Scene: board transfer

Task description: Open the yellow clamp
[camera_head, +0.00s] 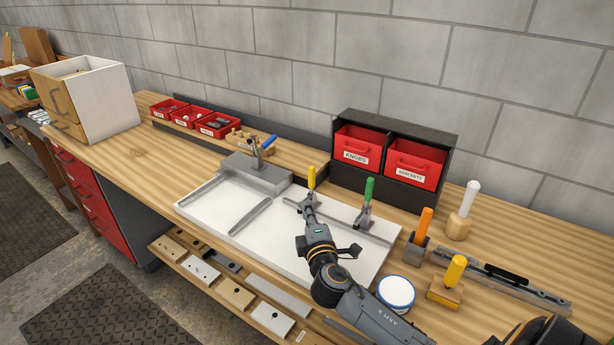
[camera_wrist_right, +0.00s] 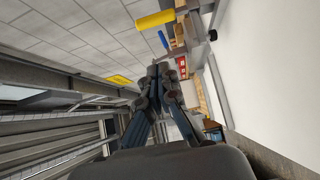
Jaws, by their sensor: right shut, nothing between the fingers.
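The yellow clamp stands at the back edge of the white board (camera_head: 225,215). Its yellow handle (camera_head: 311,177) points up, and its metal body is partly hidden behind my right gripper (camera_head: 307,208). In the right wrist view a yellow handle (camera_wrist_right: 155,19) lies beyond and above the right gripper's fingertips (camera_wrist_right: 163,72), with a visible space between them. The right gripper is shut and empty, just in front of the clamp in the head view; I cannot tell there whether it touches. My left gripper is not in view.
A green-handled clamp (camera_head: 368,190) stands right of the yellow one, and a blue-handled clamp (camera_head: 268,142) stands on a grey block at the left. Red bins (camera_head: 358,149) in a black rack stand behind. Orange- and yellow-handled tools (camera_head: 455,270) and a white round container (camera_head: 396,292) stand at right.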

